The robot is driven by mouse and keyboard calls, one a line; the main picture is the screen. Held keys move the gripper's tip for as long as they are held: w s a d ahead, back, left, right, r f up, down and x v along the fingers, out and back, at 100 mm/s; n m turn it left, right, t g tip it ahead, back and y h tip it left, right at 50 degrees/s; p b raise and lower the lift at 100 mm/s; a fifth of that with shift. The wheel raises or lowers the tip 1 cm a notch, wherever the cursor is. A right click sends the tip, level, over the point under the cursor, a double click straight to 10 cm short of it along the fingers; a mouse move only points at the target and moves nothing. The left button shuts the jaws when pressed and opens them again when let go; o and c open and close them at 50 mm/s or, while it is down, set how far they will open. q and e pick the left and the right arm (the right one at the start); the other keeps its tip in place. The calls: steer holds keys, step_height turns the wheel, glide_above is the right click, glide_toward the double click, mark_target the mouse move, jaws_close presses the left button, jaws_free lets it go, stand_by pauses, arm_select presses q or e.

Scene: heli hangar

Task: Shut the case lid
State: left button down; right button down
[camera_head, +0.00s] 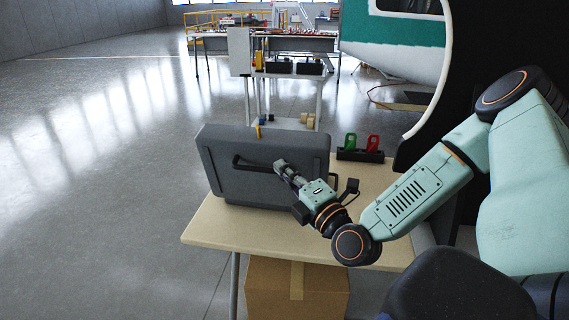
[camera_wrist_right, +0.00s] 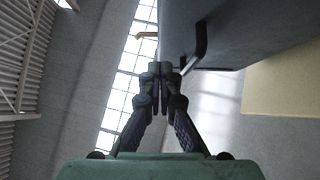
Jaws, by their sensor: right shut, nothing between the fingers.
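A dark grey case (camera_head: 233,178) sits on a beige table, its broad panel standing steeply and facing me. I cannot tell from this side where the lid meets the base or how far the lid is open. A black bar handle (camera_head: 247,164) crosses the panel. My right gripper (camera_head: 280,165) is shut and empty, its fingertips close to the panel near the handle; contact is unclear. In the right wrist view the shut fingertips (camera_wrist_right: 163,70) lie beside the grey case surface (camera_wrist_right: 240,30) and a black handle (camera_wrist_right: 201,42). My left gripper is not in view.
The table (camera_head: 218,222) has bare room in front of the case. A black holder with a green and a red item (camera_head: 373,143) stands behind it at right. A cardboard box (camera_head: 270,285) is under the table. A shelf cart (camera_head: 240,55) stands behind.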

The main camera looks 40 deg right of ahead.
mark_target(274, 145)
steer(key=w+d, duration=0.1)
steer(key=w+d+r, duration=0.1)
steer(key=w+d, duration=0.1)
steer(key=shift+w+r, duration=0.1)
steer(key=shift+w, duration=0.35)
